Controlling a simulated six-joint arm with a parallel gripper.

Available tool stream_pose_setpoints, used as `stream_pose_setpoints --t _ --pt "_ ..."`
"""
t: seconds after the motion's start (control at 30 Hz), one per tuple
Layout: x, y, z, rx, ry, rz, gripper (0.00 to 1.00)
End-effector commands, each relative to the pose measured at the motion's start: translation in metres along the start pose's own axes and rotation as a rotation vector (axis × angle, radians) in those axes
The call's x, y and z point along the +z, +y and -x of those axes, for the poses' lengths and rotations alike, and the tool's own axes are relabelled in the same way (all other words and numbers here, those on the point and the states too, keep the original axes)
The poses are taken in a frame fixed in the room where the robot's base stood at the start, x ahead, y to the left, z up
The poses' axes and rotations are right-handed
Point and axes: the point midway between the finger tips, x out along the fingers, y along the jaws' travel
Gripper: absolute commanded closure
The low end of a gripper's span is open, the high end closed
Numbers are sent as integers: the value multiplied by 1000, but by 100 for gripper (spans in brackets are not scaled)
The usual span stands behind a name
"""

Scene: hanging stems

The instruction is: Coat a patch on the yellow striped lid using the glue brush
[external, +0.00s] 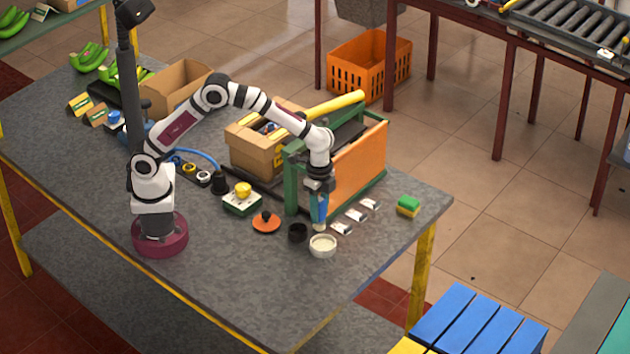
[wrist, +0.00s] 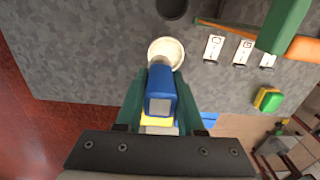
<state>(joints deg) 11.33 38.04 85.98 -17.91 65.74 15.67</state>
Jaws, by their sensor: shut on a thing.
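My gripper (external: 319,200) is shut on the glue brush (external: 321,211) and points down near the table's front right. The blue brush handle (wrist: 161,88) lies between the two green fingers (wrist: 160,108) in the wrist view. A round white pot (external: 323,246) stands right by the brush's lower end; its pale inside (wrist: 165,50) lies just beyond the handle in the wrist view. I cannot tell whether the bristles are inside the pot or above it. I cannot make out a yellow striped lid in either view.
Several small white cards (external: 356,215) lie right of the brush. A green-framed box with an orange panel (external: 362,165) stands close behind. A black cup (external: 298,233), an orange lid with a black knob (external: 266,222) and a green-yellow sponge (external: 408,206) are nearby. The front table area is clear.

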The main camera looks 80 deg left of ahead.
Motion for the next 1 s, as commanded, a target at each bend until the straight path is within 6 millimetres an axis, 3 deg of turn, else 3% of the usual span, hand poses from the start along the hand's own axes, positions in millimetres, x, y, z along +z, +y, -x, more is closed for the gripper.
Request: stream_pose_setpoints --t 0.1,0.5,1.0 --pt "-5 -12 -8 0 0 -1 100" --pt "-4 -12 -57 0 -1 -2 100" --pt "-5 -12 -64 -1 1 -2 100"
